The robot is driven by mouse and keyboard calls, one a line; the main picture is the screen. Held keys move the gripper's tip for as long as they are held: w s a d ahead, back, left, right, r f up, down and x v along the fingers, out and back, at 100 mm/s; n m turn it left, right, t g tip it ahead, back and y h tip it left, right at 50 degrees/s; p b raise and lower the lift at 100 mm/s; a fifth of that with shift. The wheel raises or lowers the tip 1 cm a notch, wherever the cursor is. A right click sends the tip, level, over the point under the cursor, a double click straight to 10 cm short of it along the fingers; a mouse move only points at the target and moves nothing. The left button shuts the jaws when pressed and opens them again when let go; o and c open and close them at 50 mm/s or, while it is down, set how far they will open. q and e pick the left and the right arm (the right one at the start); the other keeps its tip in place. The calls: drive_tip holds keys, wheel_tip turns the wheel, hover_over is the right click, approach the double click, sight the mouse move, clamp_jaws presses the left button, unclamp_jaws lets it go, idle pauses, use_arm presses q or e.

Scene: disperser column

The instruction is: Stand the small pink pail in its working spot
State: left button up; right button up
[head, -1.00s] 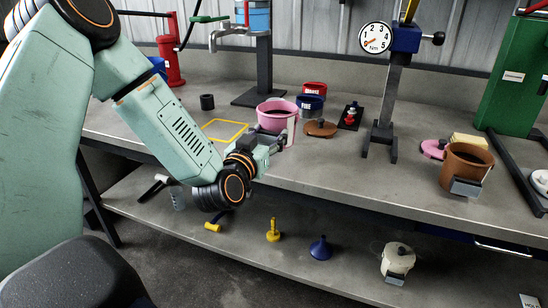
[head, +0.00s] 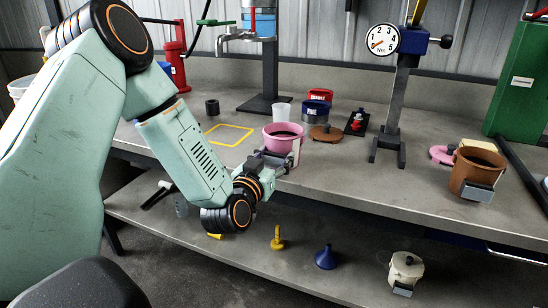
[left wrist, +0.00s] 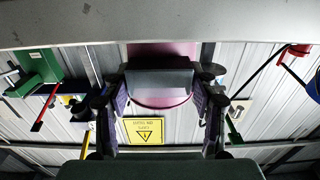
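The small pink pail (head: 279,143) stands upright near the bench's front edge, with a dark interior and a pale patch on its right side. My left gripper (head: 265,160) is at its near side. In the left wrist view my left gripper (left wrist: 160,85) has its two fingers on either side of a grey block (left wrist: 158,78) on the pink pail (left wrist: 160,50), and the pail moves with the hand. Whether the pail touches the bench is unclear. A yellow square outline (head: 229,126) lies empty on the bench, left of the pail. My right gripper is not in view.
A white cup (head: 282,112) is just behind the pail. A brown lid (head: 325,134) and dark blue pot (head: 315,114) stand to its right. A black cylinder (head: 212,107) sits behind the outline. The bench between outline and pail is clear.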

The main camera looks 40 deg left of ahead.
use_arm(q)
drive_tip(key=shift+o, duration=1.4)
drive_tip(key=shift+r, duration=0.1)
